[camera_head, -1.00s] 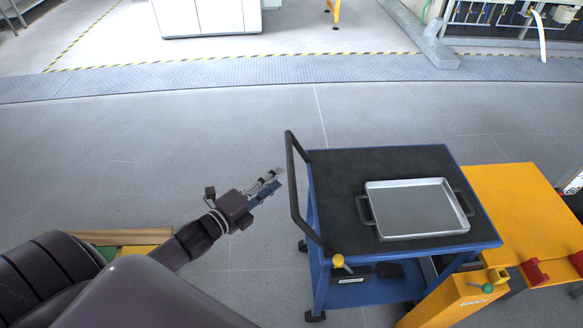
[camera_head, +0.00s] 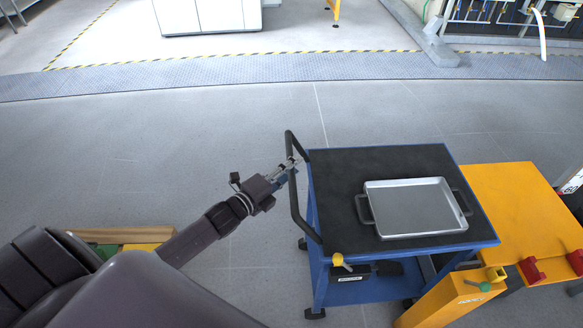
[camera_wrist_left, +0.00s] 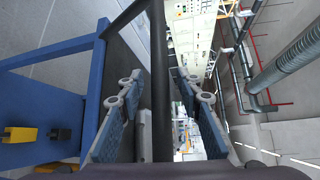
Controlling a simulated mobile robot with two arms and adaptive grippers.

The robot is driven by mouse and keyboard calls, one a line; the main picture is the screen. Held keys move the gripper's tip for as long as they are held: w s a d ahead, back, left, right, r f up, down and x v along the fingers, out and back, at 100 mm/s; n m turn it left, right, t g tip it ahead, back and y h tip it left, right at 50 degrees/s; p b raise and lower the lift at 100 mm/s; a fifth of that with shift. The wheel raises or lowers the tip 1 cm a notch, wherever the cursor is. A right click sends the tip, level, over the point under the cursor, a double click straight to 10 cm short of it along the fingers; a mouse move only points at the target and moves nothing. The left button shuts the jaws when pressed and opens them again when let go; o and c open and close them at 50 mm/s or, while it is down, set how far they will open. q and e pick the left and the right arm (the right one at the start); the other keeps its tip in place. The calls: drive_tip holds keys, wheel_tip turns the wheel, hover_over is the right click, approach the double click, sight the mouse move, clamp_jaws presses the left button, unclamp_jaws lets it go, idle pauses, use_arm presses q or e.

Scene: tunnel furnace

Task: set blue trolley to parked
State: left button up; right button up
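The blue trolley (camera_head: 330,168) stands on the floor at the right of the middle in the head view, with a black top and a black upright handle (camera_head: 293,203) on its left side. My left gripper (camera_head: 291,168) is at the handle's upper part. In the left wrist view, the dark handle bar (camera_wrist_left: 161,80) runs between the two blue-padded fingers of my left gripper (camera_wrist_left: 163,105), with gaps on both sides. The gripper is open. The trolley's blue frame (camera_wrist_left: 40,107) shows at the left there. My right gripper is out of view.
A metal tray (camera_head: 415,234) with dark handles lies on the trolley top. A yellow table (camera_head: 515,200) stands close on the right, with a yellow post (camera_head: 455,300) in front.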

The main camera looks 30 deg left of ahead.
use_arm(q)
clamp_jaws()
